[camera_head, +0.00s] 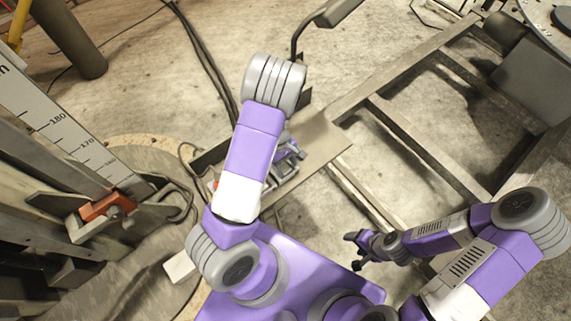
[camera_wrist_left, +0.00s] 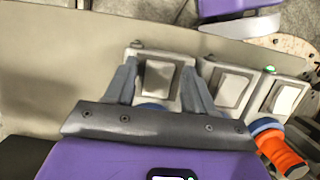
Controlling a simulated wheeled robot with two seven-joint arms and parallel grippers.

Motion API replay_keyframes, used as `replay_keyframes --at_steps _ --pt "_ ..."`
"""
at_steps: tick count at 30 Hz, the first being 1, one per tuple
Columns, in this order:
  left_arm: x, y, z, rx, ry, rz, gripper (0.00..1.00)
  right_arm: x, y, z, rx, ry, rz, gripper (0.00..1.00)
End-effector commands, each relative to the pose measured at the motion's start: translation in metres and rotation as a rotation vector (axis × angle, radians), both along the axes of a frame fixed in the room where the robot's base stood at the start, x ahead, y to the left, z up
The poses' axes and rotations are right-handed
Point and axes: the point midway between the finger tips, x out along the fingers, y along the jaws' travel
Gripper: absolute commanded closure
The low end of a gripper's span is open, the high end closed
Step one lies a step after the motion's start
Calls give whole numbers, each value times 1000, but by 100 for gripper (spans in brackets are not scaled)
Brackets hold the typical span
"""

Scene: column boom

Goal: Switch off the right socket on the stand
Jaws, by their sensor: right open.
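The stand's beige plate (camera_head: 318,138) also shows in the left wrist view (camera_wrist_left: 50,65). On it stand three grey socket units in a row, each with a rocker switch: left (camera_wrist_left: 158,78), middle (camera_wrist_left: 232,88) and right (camera_wrist_left: 285,99). The right one has a lit green lamp (camera_wrist_left: 269,69); the other two lamps look dark. My left gripper (camera_wrist_left: 159,66) is open, its fingers on either side of the left unit's switch; contact cannot be told. In the head view my left arm mostly hides it and the sockets. My right gripper (camera_head: 355,251) is open and empty, away from the stand.
An orange plug (camera_wrist_left: 278,150) sits below the right socket, beside my left gripper. Blue plug parts show behind the gripper body. A metal frame (camera_head: 420,140) lies at the right, and a measuring scale (camera_head: 60,120) with machinery stands at the left.

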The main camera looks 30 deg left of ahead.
Motion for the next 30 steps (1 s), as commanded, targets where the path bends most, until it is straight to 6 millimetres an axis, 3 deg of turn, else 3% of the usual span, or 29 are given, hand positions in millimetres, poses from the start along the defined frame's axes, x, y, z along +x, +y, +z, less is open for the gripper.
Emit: replay_keyframes --at_steps 11,22,30 --pt "1 1 5 1 -2 0 38 0 0 2 0 0 0 38" --pt "7 14 61 0 -5 0 38 0 0 28 0 0 0 38" --pt "7 18 74 2 -1 -1 38 0 0 32 0 0 0 38"
